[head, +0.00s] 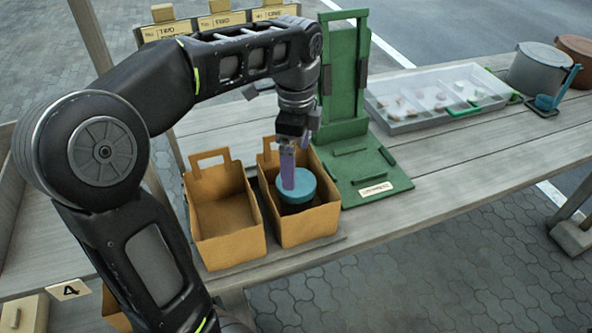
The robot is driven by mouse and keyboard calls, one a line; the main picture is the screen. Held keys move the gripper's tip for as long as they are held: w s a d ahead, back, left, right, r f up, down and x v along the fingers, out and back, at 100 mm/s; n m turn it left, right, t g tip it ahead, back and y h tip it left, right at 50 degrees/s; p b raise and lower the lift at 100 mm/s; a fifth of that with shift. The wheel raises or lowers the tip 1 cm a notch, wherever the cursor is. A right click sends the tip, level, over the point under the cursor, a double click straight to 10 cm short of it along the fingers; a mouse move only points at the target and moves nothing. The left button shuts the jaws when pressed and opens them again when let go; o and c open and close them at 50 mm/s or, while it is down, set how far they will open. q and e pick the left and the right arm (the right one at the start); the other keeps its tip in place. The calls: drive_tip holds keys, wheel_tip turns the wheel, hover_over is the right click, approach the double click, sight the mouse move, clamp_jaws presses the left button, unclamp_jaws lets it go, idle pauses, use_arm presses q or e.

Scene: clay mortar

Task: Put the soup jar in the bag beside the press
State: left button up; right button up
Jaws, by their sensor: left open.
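Two orange-tan bags stand side by side on the wooden table: a left bag (222,243) and a right bag (308,231). The right bag is beside the green press (347,150). The soup jar (305,188), with a round teal lid and a dark body, is inside the right bag, its lid below the rim. My left gripper (290,184) reaches down over this bag, open, with a purple finger at the lid's left side. The finger overlaps the lid; I cannot tell whether they touch. My right gripper is not in view.
A clear-lidded tray (400,122) lies right of the press. Labelled cards (222,20) line the back. The table front right of the press is clear.

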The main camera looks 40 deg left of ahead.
use_arm(q)
drive_tip(key=shift+r, duration=0.55)
drive_tip(key=shift+r, duration=0.1)
